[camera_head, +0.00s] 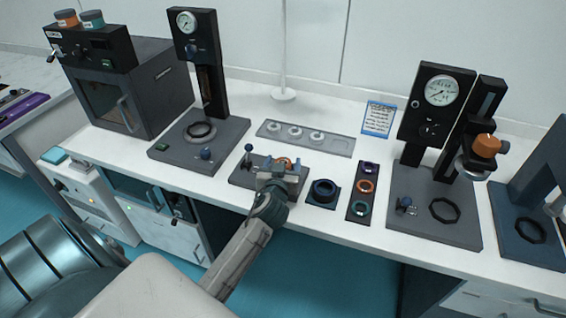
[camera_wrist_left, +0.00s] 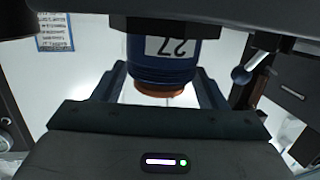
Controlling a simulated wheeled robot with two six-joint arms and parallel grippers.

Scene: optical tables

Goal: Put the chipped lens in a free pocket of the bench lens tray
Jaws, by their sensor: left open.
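The bench lens tray (camera_head: 342,147) is a long grey plate at the back middle of the bench. Several pale round pieces (camera_head: 295,133) sit in its left and middle part, and its right end looks bare. I cannot tell any chip on them. My left gripper (camera_head: 285,166) is open over a dark fixture (camera_head: 242,178) with an orange-topped part, in front of the tray. My right gripper is out of view. No chipped lens can be made out.
A black ring (camera_head: 323,191) and a strip of coloured rings (camera_head: 364,186) lie right of the fixture. Gauge stands (camera_head: 201,60) (camera_head: 437,105) rise on both sides. A blue-edged card (camera_head: 378,119) lies behind. Bare bench surrounds the tray.

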